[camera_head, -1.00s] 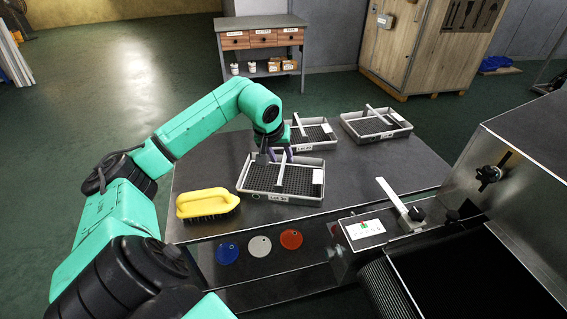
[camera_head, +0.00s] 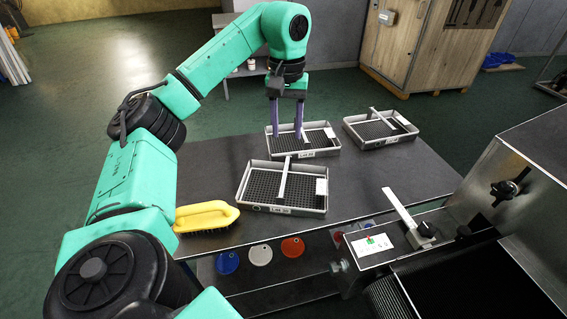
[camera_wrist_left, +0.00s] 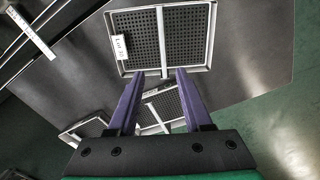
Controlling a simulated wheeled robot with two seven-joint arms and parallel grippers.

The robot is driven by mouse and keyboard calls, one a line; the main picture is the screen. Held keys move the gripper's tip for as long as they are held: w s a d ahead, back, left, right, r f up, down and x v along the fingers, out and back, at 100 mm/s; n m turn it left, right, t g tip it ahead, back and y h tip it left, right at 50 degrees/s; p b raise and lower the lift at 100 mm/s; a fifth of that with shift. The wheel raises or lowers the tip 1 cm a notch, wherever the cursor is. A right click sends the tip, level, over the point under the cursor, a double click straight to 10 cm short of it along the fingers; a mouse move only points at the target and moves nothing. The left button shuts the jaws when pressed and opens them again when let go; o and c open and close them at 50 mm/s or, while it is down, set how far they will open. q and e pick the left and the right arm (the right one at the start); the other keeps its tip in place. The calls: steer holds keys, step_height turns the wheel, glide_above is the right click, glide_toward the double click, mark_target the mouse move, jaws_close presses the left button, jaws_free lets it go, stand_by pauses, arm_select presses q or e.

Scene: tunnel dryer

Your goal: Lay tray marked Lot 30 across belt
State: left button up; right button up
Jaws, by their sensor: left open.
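Three grey trays with dark mesh floors, a raised bar and a small label lie on the table: a front tray (camera_head: 262,183), a back middle tray (camera_head: 325,152) and a back right tray (camera_head: 402,122). The dark belt (camera_head: 470,287) is at lower right.
A yellow brush (camera_head: 205,217) lies at the table's left.

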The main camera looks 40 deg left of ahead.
mark_target(285, 175)
arm_select(q)
steer(key=f, duration=0.4)
steer(key=f+b, duration=0.1)
steer(key=f, duration=0.4)
steer(key=f+b, duration=0.1)
steer(key=f, duration=0.4)
steer(key=shift+s+a+f, duration=0.1)
steer(key=shift+s+f, duration=0.05)
steer(key=shift+s, duration=0.15)
jaws_close()
stand_by(0.6)
